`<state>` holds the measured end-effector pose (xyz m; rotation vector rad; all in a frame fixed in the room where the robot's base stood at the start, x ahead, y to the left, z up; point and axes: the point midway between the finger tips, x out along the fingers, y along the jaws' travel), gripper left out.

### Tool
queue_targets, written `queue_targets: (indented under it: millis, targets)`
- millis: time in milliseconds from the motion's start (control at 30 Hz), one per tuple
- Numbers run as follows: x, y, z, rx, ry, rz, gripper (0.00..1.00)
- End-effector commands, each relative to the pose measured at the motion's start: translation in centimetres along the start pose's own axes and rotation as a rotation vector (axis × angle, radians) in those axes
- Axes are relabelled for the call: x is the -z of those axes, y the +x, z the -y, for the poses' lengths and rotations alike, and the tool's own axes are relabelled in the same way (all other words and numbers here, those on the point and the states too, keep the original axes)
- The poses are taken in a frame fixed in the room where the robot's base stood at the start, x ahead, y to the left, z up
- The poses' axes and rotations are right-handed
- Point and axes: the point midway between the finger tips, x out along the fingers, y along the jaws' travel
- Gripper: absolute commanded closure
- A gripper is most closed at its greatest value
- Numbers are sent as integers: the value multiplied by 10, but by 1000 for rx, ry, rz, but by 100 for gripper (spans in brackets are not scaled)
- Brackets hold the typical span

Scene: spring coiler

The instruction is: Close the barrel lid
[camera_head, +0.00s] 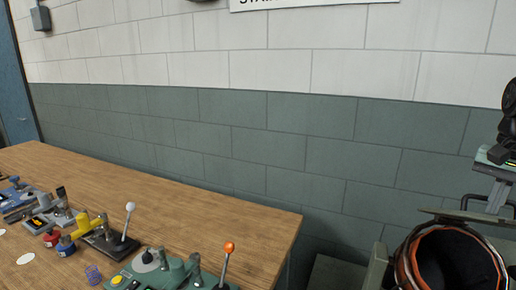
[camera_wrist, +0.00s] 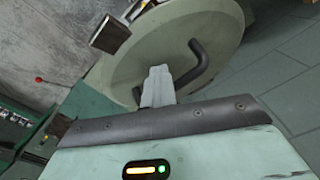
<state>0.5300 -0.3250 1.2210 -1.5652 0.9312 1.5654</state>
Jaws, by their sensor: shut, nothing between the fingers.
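The barrel (camera_head: 401,262) stands at the lower right of the head view, open at the top, with an orange-edged rim and a dark inside. The lid (camera_head: 452,215) shows there as a thin olive plate behind the opening, seen nearly edge-on. In the wrist view the lid (camera_wrist: 130,75) is a large pale green disc with a bent dark handle (camera_wrist: 190,65). My gripper (camera_head: 494,205) also shows at the head view's right edge. Whether it touches the lid I cannot tell.
A wooden table (camera_head: 190,190) fills the left of the head view, with several small machines and levers along its front. A grey-green block wall (camera_head: 300,130) stands behind.

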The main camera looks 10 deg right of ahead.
Motion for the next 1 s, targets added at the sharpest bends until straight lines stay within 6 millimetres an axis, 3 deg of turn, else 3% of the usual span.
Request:
queue_targets:
  millis: [1000]
  targets:
    - [-14, 25, -9, 0, 0, -1, 100]
